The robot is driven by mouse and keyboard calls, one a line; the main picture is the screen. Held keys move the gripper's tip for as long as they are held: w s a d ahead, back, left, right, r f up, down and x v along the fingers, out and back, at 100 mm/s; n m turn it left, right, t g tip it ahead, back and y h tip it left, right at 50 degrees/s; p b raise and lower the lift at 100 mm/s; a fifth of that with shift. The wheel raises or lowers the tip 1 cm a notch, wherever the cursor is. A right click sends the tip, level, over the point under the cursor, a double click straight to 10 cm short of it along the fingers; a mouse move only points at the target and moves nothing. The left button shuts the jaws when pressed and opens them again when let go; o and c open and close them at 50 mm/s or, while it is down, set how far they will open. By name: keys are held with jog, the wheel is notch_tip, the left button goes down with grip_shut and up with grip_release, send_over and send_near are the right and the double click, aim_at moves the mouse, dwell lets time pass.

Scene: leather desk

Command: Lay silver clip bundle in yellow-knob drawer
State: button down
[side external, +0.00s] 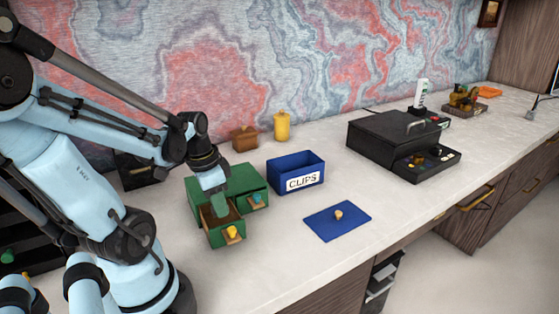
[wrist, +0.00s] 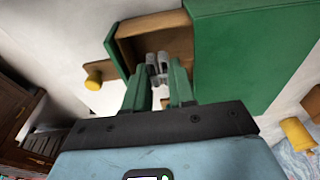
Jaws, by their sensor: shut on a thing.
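My gripper (wrist: 158,85) is shut on the silver clip bundle (wrist: 157,64), which shows between the green fingertips in the wrist view. The green drawer unit (side external: 245,179) stands in front of my arm. Its yellow-knob drawer (side external: 228,239) is pulled open, with the yellow knob (side external: 232,232) at its front; the knob also shows in the wrist view (wrist: 92,81). My gripper points down at the open drawer, its fingers over or in it. In the side view the fingers hide the bundle. I cannot tell whether the bundle touches the drawer floor.
A blue bin labelled CLIPS (side external: 296,175) stands right of the drawer unit. A blue lid with a knob (side external: 338,221) lies in front. A yellow canister (side external: 281,126) stands behind. A black box (side external: 395,143) is farther right. The counter between is clear.

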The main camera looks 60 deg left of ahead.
dwell(0.4)
jog(key=c, duration=0.9)
grip_release()
jog(key=shift+o, duration=0.2)
jog(key=shift+r, duration=0.1)
notch_tip(320, 180, up, 12)
jog(key=s+f, duration=0.1)
jog(key=s, duration=0.1)
jog(key=w+d+f+t, duration=0.3)
jog(key=w+d+t, duration=0.2)
jog(key=w+d, duration=0.6)
jog(key=d, duration=0.3)
jog(key=shift+w+f+n, duration=0.35)
jog(key=shift+w+n, duration=0.05)
